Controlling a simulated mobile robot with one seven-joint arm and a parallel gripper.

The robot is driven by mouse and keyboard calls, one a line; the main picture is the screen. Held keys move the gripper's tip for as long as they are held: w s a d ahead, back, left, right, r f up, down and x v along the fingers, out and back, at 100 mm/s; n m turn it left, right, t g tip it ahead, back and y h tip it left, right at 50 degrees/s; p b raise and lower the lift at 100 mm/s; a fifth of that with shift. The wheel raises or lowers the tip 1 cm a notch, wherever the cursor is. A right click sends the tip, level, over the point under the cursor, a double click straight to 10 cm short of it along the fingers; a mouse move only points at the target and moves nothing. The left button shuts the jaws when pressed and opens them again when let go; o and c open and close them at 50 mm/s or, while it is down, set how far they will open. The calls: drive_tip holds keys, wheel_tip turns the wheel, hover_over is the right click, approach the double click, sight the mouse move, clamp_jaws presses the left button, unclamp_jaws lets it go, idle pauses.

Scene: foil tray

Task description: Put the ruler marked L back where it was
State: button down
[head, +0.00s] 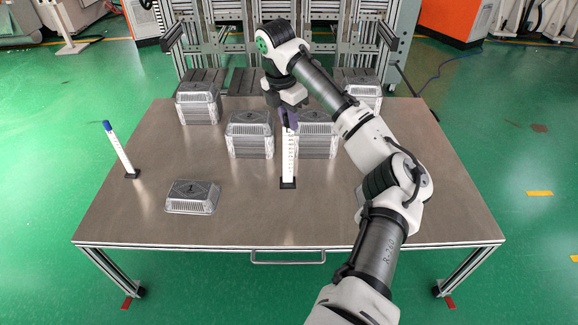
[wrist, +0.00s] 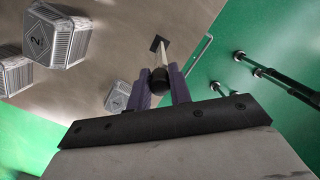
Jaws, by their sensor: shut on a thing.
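My gripper (head: 288,118) is shut on the upper end of a white upright ruler (head: 288,160) near the middle of the table. The ruler's lower end is at a small black base (head: 288,183); I cannot tell whether it touches. In the wrist view, my gripper's purple fingers (wrist: 160,88) close around a dark end piece, with the white ruler (wrist: 162,55) running away to the black base (wrist: 157,43). A second white ruler (head: 119,150) with a blue top stands slightly tilted in a black base (head: 132,175) at the table's left. No letter is readable on either.
Stacks of foil trays stand behind the held ruler (head: 250,135) (head: 318,140) and farther back (head: 198,103). A low foil tray (head: 192,197) lies front left. Another is partly hidden by my arm at right. The table's (head: 240,232) front middle is clear.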

sight(287, 151)
wheel_tip(287, 151, down, 13)
drive_tip(key=shift+p, duration=0.45)
drive_tip(key=c, duration=1.3)
unclamp_jaws()
drive_tip(key=r, duration=0.4)
drive_tip(key=a+r, duration=0.1)
drive_tip(key=r, duration=0.3)
drive_tip(key=s+r, duration=0.1)
drive_tip(key=r, duration=0.3)
drive_tip(key=shift+a+r+b, duration=0.1)
drive_tip(key=shift+a+b, duration=0.15)
drive_tip(key=shift+b, duration=0.05)
